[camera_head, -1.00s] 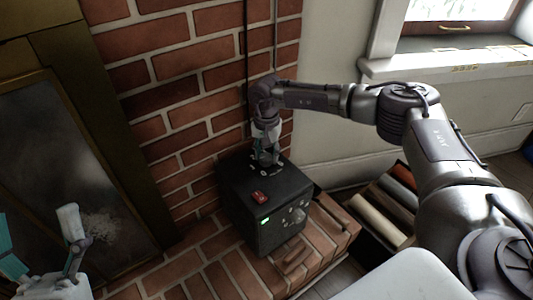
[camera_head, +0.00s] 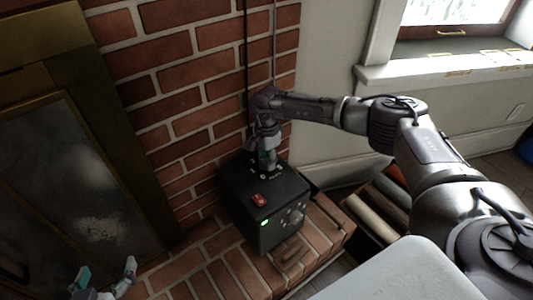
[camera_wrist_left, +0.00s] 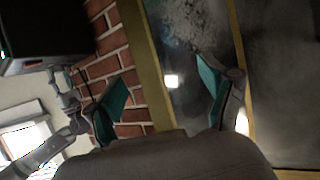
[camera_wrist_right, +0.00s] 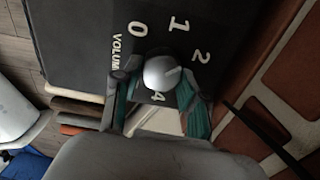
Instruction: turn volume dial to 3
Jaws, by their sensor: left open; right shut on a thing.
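The volume dial (camera_wrist_right: 160,73) is a round grey knob on top of a black box (camera_head: 240,190). In the right wrist view, the numbers 0, 1, 2 and 4 and part of the word VOLUME show around it. The number 3 is hidden, seemingly by a finger. The dial's ridge points right, seemingly just below the 2. My right gripper (camera_head: 268,160) is over the box top, shut on the dial with a finger on each side. My left gripper (camera_head: 106,282) is open and empty at the bottom left, well away from the box.
The box has a red switch (camera_head: 259,200) on top, and a green light (camera_head: 264,223) and a grey knob (camera_head: 296,217) in front. It stands on a brick hearth (camera_head: 220,272) against a brick wall (camera_head: 190,75). Logs (camera_head: 370,220) lie to the right.

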